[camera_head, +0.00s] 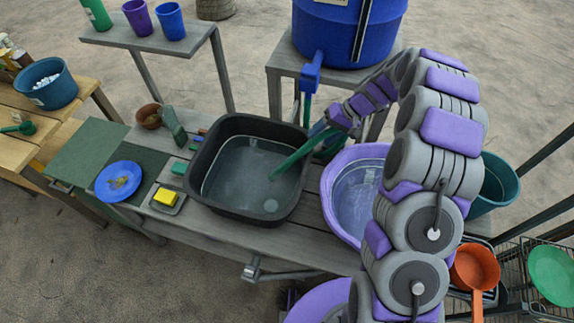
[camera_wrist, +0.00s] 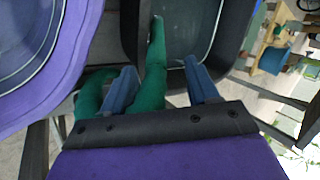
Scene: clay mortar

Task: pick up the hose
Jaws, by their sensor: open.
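The green hose (camera_head: 292,158) runs from under the blue tap (camera_head: 311,73) and slants down into the black basin (camera_head: 206,211), its free end over the basin. My gripper (camera_head: 322,127) is at the basin's right rim, close to the hose, partly hidden by its own wrist. In the wrist view, my gripper (camera_wrist: 159,67) is open, with one blue-grey finger on each side of the hose (camera_wrist: 153,82). The hose passes between the fingers, nearer the left one. Whether it touches a finger I cannot tell. Another stretch of the hose shows left of the left finger.
A purple basin (camera_head: 335,220) stands right of the black one, beneath my arm. A blue barrel (camera_head: 335,32) stands on a table behind. A yellow sponge (camera_head: 166,197) and a blue plate (camera_head: 120,181) lie at left. An orange pan (camera_head: 473,266) sits at right.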

